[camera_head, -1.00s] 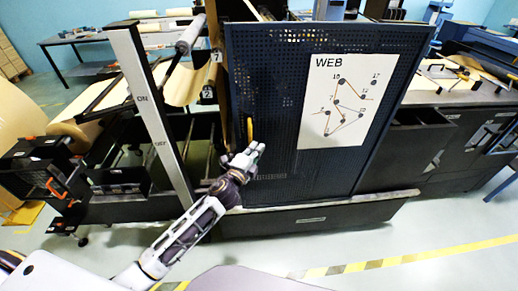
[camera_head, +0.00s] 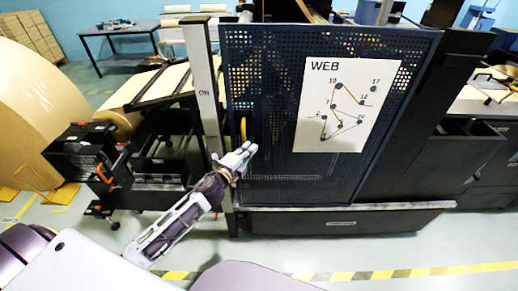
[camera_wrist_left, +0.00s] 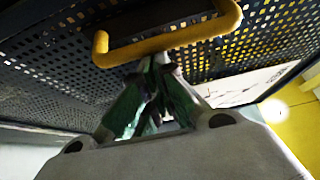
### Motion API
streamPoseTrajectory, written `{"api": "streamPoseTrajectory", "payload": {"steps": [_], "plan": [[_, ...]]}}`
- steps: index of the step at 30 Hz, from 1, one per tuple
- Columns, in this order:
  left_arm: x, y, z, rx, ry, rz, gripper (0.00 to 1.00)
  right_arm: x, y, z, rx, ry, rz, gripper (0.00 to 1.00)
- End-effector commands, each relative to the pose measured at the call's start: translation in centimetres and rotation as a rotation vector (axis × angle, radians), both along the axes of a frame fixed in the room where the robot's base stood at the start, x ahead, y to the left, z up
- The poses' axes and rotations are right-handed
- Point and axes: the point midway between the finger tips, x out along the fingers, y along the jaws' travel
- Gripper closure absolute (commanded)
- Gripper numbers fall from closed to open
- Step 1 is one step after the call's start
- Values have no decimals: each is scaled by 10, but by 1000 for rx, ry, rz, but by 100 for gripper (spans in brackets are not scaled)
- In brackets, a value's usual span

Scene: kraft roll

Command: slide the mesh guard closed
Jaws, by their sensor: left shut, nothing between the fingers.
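The mesh guard (camera_head: 270,95) is a dark blue perforated panel with a white WEB sheet (camera_head: 347,105) on it. Its left edge is right beside the pale upright post (camera_head: 204,90), with no clear gap showing between them. The yellow handle (camera_head: 243,130) stands near the guard's left edge; it also shows large in the left wrist view (camera_wrist_left: 170,42). My left gripper (camera_head: 246,150) is shut and empty at the handle's lower end. In the left wrist view its fingers (camera_wrist_left: 155,75) come up close against the handle; I cannot tell if they touch. My right gripper is not in view.
A large kraft roll (camera_head: 45,90) stands at the left beside a black unit (camera_head: 80,155). A dark base cabinet (camera_head: 340,220) runs under the guard. A striped floor line (camera_head: 400,273) crosses the open floor in front.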

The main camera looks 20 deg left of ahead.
Motion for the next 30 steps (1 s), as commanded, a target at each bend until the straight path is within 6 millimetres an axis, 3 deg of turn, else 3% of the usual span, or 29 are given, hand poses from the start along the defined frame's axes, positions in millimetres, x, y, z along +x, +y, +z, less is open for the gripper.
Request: {"api": "streamPoseTrajectory", "payload": {"steps": [9, 30], "plan": [[-8, 22, 0, 1, 1, 2, 100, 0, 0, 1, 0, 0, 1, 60], [-13, 25, -2, 1, 3, 5, 100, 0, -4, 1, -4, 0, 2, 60]]}}
